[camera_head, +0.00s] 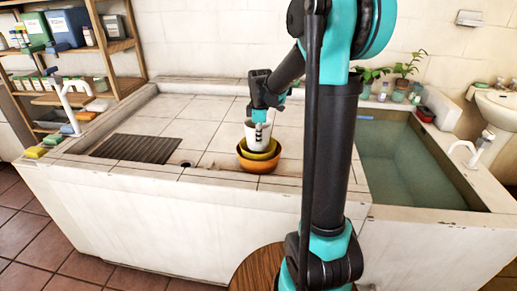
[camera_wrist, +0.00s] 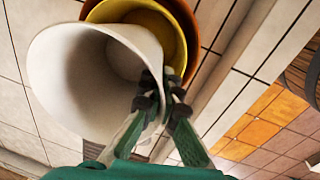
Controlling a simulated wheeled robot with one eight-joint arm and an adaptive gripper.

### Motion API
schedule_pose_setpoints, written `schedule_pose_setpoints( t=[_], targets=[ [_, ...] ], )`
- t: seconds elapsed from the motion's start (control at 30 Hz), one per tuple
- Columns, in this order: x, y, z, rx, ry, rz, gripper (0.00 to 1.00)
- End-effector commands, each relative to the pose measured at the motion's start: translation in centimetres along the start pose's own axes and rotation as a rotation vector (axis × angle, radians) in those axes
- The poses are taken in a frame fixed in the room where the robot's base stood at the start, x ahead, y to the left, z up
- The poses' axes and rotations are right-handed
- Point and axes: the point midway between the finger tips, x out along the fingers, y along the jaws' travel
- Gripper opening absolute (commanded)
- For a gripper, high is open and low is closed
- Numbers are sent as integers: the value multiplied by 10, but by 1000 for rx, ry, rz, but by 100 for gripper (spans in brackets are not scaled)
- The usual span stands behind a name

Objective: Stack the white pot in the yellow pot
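The white pot (camera_head: 251,134) is upright on the counter side of the basin, over the yellow pot (camera_head: 258,155). In the wrist view, the white pot (camera_wrist: 60,75) fills the left, its mouth towards the camera. The yellow pot (camera_wrist: 160,18) shows behind it, partly hidden. My gripper (camera_head: 260,117) is at the white pot's rim. In the wrist view, my gripper (camera_wrist: 162,88) has one finger inside the mouth and one outside, pinching the wall. The white pot's base is hidden, so I cannot tell whether it rests in the yellow pot.
The yellow pot sits in an orange bowl (camera_head: 259,166) on the tiled counter (camera_head: 205,132). A dark drain grate (camera_head: 136,149) lies to the left. A water-filled basin (camera_head: 405,165) is at the right. Potted plants (camera_head: 406,76) stand behind it. The counter left of the pots is clear.

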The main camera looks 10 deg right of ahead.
Motion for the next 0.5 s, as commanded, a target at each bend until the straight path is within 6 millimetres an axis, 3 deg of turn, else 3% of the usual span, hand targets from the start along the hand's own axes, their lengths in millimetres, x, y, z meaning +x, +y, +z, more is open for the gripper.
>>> schedule_pose_setpoints(
  t=[0.5],
  targets=[
    [46, -6, 1, 0, 0, 0, 0]
  ],
)
